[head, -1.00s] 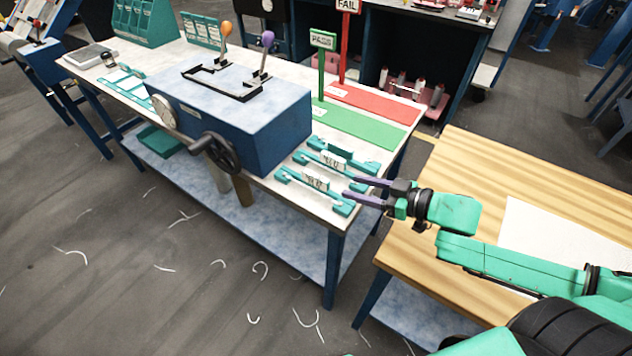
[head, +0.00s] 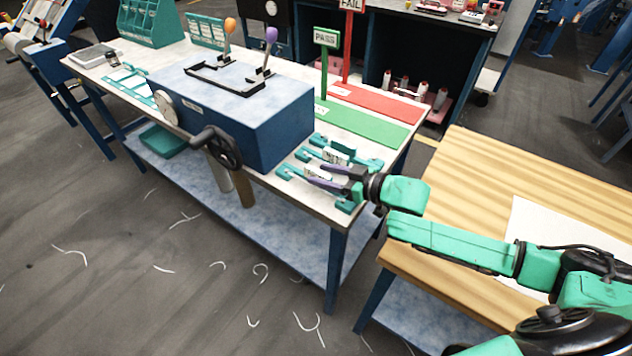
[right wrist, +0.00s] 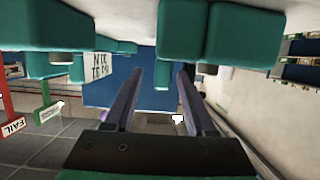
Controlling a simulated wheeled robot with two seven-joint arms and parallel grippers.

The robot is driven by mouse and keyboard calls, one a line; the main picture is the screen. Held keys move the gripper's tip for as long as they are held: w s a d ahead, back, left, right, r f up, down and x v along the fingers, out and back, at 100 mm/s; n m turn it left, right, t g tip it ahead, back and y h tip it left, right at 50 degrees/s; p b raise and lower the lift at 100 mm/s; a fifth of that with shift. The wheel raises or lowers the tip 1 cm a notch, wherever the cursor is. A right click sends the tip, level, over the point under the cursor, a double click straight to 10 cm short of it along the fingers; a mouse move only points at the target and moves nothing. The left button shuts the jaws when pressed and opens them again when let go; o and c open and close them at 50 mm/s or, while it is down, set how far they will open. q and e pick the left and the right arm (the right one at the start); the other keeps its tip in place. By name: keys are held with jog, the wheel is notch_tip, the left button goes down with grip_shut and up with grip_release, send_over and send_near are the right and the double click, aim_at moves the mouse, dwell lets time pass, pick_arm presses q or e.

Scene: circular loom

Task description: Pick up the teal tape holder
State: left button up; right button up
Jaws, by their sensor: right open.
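Two similar teal tape holders with white labels lie on the workbench's right end. The near tape holder (head: 289,172) is partly hidden by my right gripper (head: 312,175); the far tape holder (head: 374,165) lies just behind it. My right gripper is open, its two purple-grey fingers reaching over the near holder from the right. In the right wrist view, the gripper (right wrist: 158,72) shows nothing clamped between its fingers. Large teal holder parts (right wrist: 245,35) appear close by, with a labelled part at left. I cannot tell whether the fingers touch a holder. My left gripper is out of view.
A blue box with a black handwheel (head: 216,147) and levers stands left of the holders. Behind are a green strip (head: 365,125) with a PASS sign and a red strip (head: 385,102) with a FAIL sign. A wooden table (head: 470,165) stands at right, separated by a gap.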

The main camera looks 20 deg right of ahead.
aim_at(318, 172)
jog(key=shift+x, duration=0.8)
jog(key=shift+w+a, duration=0.15)
jog(key=shift+a, duration=0.05)
jog(key=shift+d, duration=0.1)
grip_shut()
notch_tip(318, 172, up, 20)
jog(key=p, duration=0.3)
dwell(0.9)
